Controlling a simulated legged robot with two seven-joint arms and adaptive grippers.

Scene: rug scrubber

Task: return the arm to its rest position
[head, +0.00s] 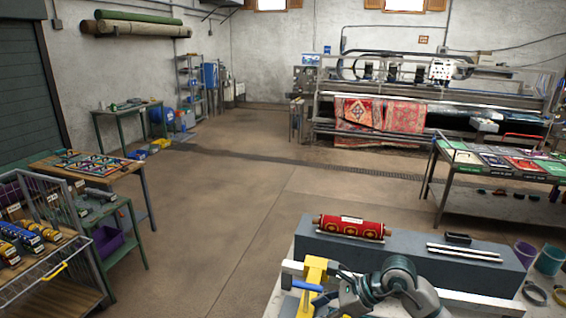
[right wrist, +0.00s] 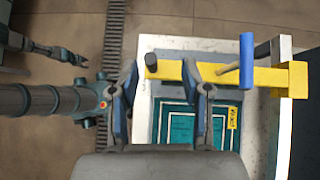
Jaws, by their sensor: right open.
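My right gripper (right wrist: 166,78) is open, with its two fingers spread apart in the right wrist view. A yellow clamp (right wrist: 270,77) with a blue handle (right wrist: 246,60) lies across the view just beyond the fingertips; I cannot tell whether they touch it. In the head view, my right arm (head: 395,288) is low at the bottom, and its gripper (head: 340,275) is just right of the yellow clamp (head: 315,270). Dark jointed parts of mine (right wrist: 45,48) show at the left of the wrist view; the jaws there are too small to read.
A grey bench block (head: 400,250) carries a rolled red rug (head: 350,227) and two pale rods (head: 463,252). A teal bordered panel (right wrist: 175,125) lies below the clamp. Tables stand left and right, with a rug-washing machine (head: 440,90) at the back. The middle floor is clear.

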